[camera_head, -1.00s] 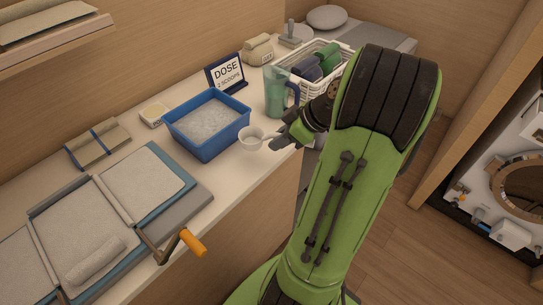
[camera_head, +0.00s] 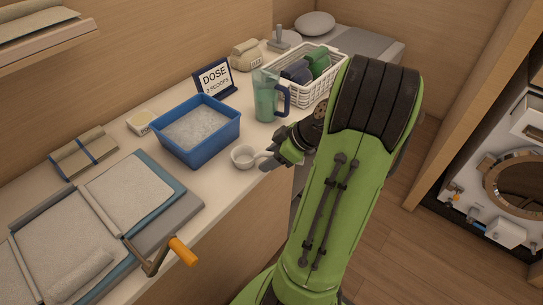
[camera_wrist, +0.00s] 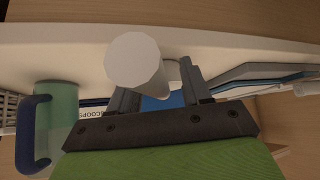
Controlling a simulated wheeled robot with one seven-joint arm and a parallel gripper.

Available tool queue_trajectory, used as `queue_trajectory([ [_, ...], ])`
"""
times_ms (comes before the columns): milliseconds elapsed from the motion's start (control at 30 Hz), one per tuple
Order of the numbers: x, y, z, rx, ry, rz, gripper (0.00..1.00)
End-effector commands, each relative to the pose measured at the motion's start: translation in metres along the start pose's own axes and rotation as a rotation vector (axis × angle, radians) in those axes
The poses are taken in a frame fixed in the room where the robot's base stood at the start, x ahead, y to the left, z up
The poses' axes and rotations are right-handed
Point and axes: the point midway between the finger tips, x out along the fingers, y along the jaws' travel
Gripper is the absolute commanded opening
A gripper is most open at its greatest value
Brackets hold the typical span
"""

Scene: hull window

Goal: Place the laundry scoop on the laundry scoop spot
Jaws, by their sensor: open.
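The white laundry scoop (camera_head: 242,158) appears to rest upright on the pale counter, in front of the blue tub of powder. Its handle points right, toward my gripper (camera_head: 272,162). My gripper is open, low over the counter's front edge, with its fingers around or beside the handle. In the wrist view, a pale round-ended part of the scoop (camera_wrist: 134,62) shows between the open fingers (camera_wrist: 158,88); whether they touch it I cannot tell. I cannot make out a marked scoop spot; the scoop or my gripper may cover it.
The blue tub (camera_head: 212,152) stands just behind the scoop. A green jug (camera_head: 265,98), a DOSE sign (camera_head: 213,78) and a white basket (camera_head: 327,93) stand farther back. A folding board with an orange-handled crank (camera_head: 183,251) lies to the left. Bare counter (camera_head: 215,180) shows left of the scoop.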

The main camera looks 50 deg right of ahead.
Motion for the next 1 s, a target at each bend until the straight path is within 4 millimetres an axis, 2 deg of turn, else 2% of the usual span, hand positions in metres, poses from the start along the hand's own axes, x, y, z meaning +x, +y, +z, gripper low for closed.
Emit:
queue_trajectory([
  [167,-0.008,0.001,-0.003,0.001,0.0,0.002,0.48],
  [500,-0.097,0.001,-0.004,0.002,-0.001,0.005,0.48],
  [600,-0.114,0.001,-0.004,0.0,0.0,0.003,0.48],
  [700,-0.122,0.0,-0.003,0.001,0.0,0.001,0.48],
  [867,-0.123,0.0,-0.002,0.001,0.0,0.0,0.48],
  [933,-0.12,-0.003,-0.008,0.0,-0.011,-0.005,0.48],
  [1000,-0.112,-0.011,-0.026,0.007,-0.047,-0.018,0.48],
])
